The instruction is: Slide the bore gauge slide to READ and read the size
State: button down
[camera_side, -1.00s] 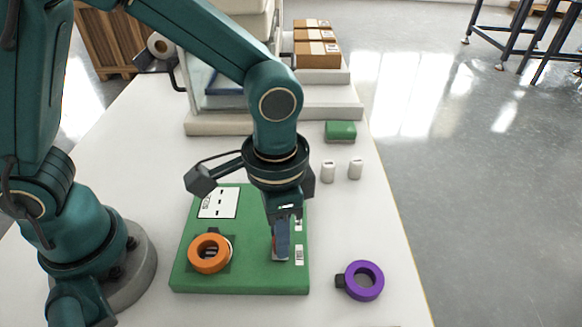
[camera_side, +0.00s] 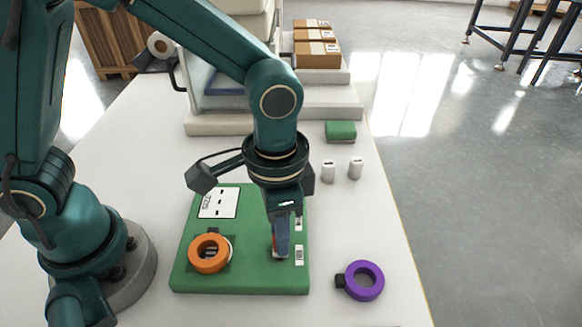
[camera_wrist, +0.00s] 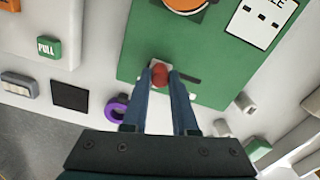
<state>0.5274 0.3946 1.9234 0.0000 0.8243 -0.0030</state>
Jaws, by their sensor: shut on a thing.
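The green board (camera_side: 240,280) lies on the white table and also shows in the wrist view (camera_wrist: 140,45). My gripper (camera_side: 280,250) points down over its right part. In the wrist view my gripper (camera_wrist: 160,76) is shut on a red knob (camera_wrist: 159,74), which I take to be the slide's knob. A dark slot (camera_wrist: 190,79) shows beside it. The orange ring (camera_side: 209,254) sits on the board at the left. Small white labels (camera_side: 299,255) lie right of my fingers; their text is unreadable. A white card (camera_side: 218,202) at the back left shows part of a word.
A purple ring (camera_side: 364,281) lies on the table right of the board. Two small white blocks (camera_side: 355,168) and a green block (camera_side: 340,131) stand behind. Cardboard boxes (camera_side: 317,55) sit at the back. The table's right side is mostly free.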

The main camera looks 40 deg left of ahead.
jog(key=shift+w+a, duration=1.9)
jog(key=shift+w, duration=0.05)
jog(key=c, duration=0.7)
grip_release()
jog(key=shift+r, duration=0.1)
jog(key=shift+r, duration=2.5)
